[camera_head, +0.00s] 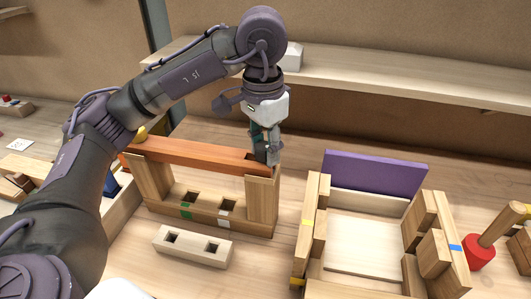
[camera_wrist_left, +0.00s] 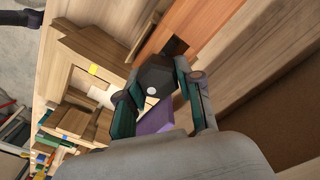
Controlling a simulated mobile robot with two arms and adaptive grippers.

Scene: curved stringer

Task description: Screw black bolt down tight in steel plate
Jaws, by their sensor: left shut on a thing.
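My left gripper (camera_head: 267,152) points down at the right end of a red-orange wooden bar (camera_head: 195,155) that spans two wooden posts. In the left wrist view, its fingers are shut on a dark six-sided piece with a small white dot, which I take as the black bolt (camera_wrist_left: 157,80). The bar (camera_wrist_left: 185,32) with a dark square hole shows just beyond it. The bolt's lower end is hidden, so I cannot tell how deep it sits. I cannot pick out a steel plate in either view. My right gripper is not in view.
A pale block with two square holes (camera_head: 192,246) lies in front of the frame. To the right stand a wooden fixture (camera_head: 309,235) and a purple board (camera_head: 375,174). A red-headed mallet (camera_head: 480,252) is at the far right. A shelf (camera_head: 400,85) runs behind.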

